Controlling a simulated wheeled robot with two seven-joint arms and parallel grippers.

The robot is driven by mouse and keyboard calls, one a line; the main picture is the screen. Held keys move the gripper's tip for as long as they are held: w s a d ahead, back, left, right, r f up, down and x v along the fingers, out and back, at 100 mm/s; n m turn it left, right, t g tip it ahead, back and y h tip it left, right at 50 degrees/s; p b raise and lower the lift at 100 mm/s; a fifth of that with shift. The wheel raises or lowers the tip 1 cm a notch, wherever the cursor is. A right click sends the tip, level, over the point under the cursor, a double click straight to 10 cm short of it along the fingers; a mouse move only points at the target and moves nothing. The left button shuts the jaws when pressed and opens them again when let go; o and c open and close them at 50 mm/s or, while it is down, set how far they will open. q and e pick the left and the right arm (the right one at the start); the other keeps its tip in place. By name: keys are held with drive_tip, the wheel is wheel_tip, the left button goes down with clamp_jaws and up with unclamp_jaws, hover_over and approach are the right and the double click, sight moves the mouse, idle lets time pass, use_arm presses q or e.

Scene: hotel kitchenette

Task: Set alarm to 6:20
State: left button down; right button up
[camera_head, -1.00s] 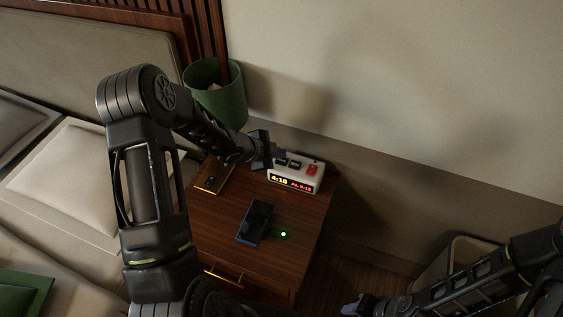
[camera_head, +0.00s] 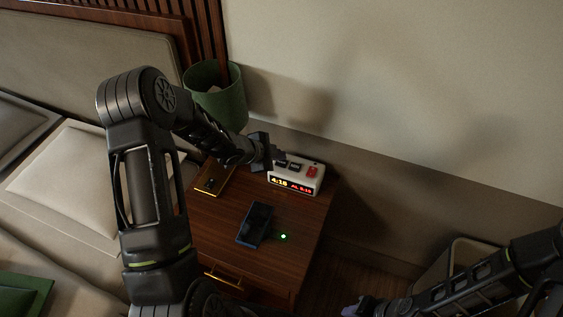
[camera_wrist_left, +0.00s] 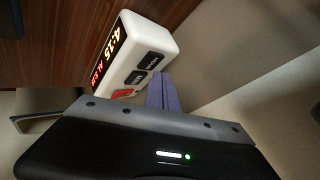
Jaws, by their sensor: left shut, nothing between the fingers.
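The white alarm clock (camera_head: 296,187) stands at the back right of the nightstand. Its front shows a yellow time that looks like 4:15 or 4:18 and a red AL reading too small to read surely. Its top has two dark buttons (camera_head: 295,166) and a red button (camera_head: 312,171). The clock (camera_wrist_left: 150,42) also shows in the left wrist view. My left gripper (camera_head: 279,156) is shut and empty at the clock's back left, by the dark buttons. Its purple fingers (camera_wrist_left: 163,93) reach toward the clock's top; contact cannot be told. My right gripper (camera_head: 353,308) is low, its fingers unclear.
A dark phone-like device (camera_head: 255,224) lies on the nightstand (camera_head: 222,228), with a green light beside it. The wall is close behind. A bin (camera_head: 462,258) stands at the right.

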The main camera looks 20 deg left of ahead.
sight(279, 164)
idle(0.8)
use_arm(q)
drive_tip(key=shift+f+b, duration=0.4)
drive_tip(key=shift+f, duration=0.05)
drive_tip(key=shift+f+b, duration=0.3)
drive_tip(key=shift+f, duration=0.05)
idle(0.6)
drive_tip(key=shift+r, duration=0.15)
drive_tip(key=shift+r+p, duration=0.65)
drive_tip(key=shift+p, duration=0.1)
wheel_tip(279, 164, up, 5)
drive_tip(key=p, duration=0.4)
drive_tip(key=shift+p, duration=0.3)
drive_tip(key=shift+a, duration=0.1)
idle(2.3)
